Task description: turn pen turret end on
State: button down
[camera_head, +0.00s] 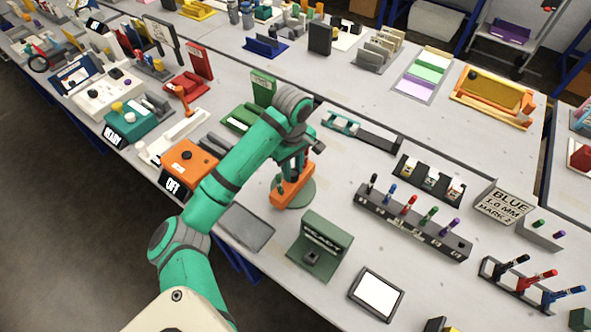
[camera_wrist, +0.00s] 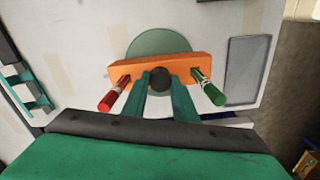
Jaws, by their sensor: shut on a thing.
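The pen turret is an orange bar (camera_head: 293,190) on a round green disc (camera_head: 311,194). In the wrist view the bar (camera_wrist: 203,61) lies crosswise over the disc (camera_wrist: 158,41), slightly tilted. A red pen (camera_wrist: 112,95) is in its left end and a green pen (camera_wrist: 210,90) in its right end. A dark round knob (camera_wrist: 160,77) is at the bar's middle. My gripper (camera_wrist: 161,84) has its two green fingers on either side of the knob, shut on it. In the head view my gripper (camera_head: 291,168) comes down on the turret, and my arm hides part of it.
A pen rack (camera_head: 413,222) with several coloured pens stands to the right. An orange OFF box (camera_head: 190,160) stands left.

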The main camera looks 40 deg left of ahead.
jog(key=shift+s+f, duration=0.1)
jog(key=shift+s, duration=0.05)
jog(key=c, duration=1.4)
grip_release()
jog(key=shift+a, duration=0.1)
jog(key=shift+c, duration=0.2)
jog(key=shift+r, duration=0.55)
notch_tip(320, 180, up, 10)
jog(key=shift+f, duration=0.1)
